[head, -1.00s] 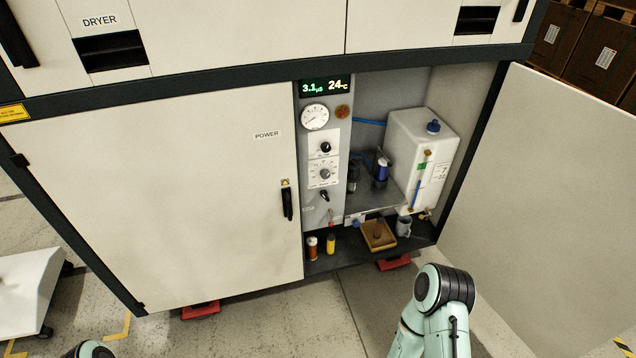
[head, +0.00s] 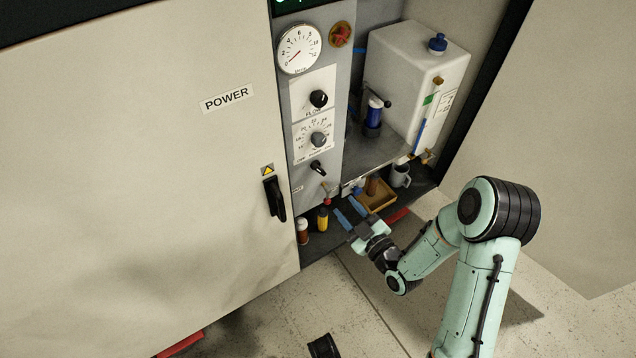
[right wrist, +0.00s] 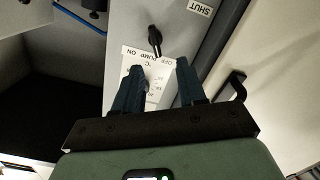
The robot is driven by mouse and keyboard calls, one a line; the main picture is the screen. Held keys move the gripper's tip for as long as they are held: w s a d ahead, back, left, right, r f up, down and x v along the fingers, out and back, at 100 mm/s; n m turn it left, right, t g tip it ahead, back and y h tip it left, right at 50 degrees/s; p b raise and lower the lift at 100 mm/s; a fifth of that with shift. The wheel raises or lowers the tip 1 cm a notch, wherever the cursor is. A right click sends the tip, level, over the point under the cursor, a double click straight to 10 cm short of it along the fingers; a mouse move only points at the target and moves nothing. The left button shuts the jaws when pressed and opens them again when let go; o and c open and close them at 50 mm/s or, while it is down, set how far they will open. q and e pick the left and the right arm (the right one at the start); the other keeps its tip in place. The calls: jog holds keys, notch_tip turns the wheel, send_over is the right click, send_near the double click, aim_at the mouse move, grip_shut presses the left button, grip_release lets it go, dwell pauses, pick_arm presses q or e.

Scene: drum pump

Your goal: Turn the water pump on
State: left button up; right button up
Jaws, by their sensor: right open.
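The black pump switch (head: 318,168) is on the grey control panel, below the round dials. In the right wrist view the switch (right wrist: 154,40) sits beside a white label with OFF, PUMP and ON, which appears upside down. I cannot tell for sure which way its lever is set. My right gripper (head: 346,212) is open and empty, low in front of the panel and below the switch. In the right wrist view its two blue fingers (right wrist: 158,80) stand apart, with the label between and beyond them; neither visibly touches the switch. My left gripper is not in view.
A flow knob (head: 319,99), a dial knob (head: 319,139) and a gauge (head: 300,49) are above the switch. A white tank (head: 405,75), a wooden tray (head: 384,200), a grey mug (head: 400,177) and small bottles (head: 322,219) are nearby. The POWER door (head: 150,150) is shut.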

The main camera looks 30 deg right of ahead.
aim_at(320, 172)
jog(key=shift+t, duration=0.3)
jog(key=w, duration=0.4)
jog(key=w+b, duration=0.1)
jog(key=w, duration=0.2)
jog(key=w+r, duration=0.1)
jog(key=w, duration=0.3)
jog(key=shift+w+a, duration=0.15)
jog(key=shift+w, duration=1)
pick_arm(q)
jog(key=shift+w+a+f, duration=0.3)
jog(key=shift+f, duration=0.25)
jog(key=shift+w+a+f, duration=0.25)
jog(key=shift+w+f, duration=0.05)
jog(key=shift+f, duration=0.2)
pick_arm(e)
jog(key=shift+c, duration=0.3)
grip_shut()
